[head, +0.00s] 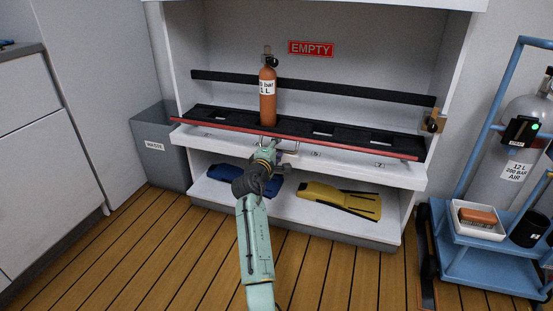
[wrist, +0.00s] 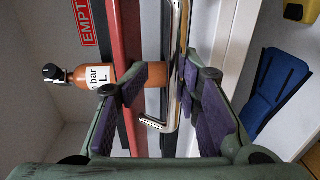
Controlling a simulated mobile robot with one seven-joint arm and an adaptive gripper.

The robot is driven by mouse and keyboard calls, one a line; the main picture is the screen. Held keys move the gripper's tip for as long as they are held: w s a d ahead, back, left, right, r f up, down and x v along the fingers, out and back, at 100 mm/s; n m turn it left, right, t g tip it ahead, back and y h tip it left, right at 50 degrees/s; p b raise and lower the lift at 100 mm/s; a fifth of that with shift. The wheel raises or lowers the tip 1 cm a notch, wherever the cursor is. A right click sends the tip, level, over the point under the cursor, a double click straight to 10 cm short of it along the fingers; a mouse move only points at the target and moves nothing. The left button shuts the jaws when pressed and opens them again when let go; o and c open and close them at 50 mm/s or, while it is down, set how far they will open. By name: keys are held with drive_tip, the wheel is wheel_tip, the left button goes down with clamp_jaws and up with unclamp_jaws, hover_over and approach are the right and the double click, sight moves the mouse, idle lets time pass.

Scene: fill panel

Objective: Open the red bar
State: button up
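The red bar (head: 290,138) runs along the front of the upper shelf, across the cylinder rack. A silver handle (head: 293,153) projects from its middle; it also shows large in the wrist view (wrist: 175,40). The red bar also shows behind the fingers in the wrist view (wrist: 127,35). An orange cylinder (head: 267,100) stands upright in the rack behind the bar.
The black rack (head: 221,117) has several empty slots. Blue (head: 228,180) and yellow (head: 340,199) fins lie on the lower shelf. A grey waste bin (head: 162,160) stands left, a blue cart (head: 490,250) right. The wooden floor in front is clear.

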drive_tip(key=shift+r, duration=0.45)
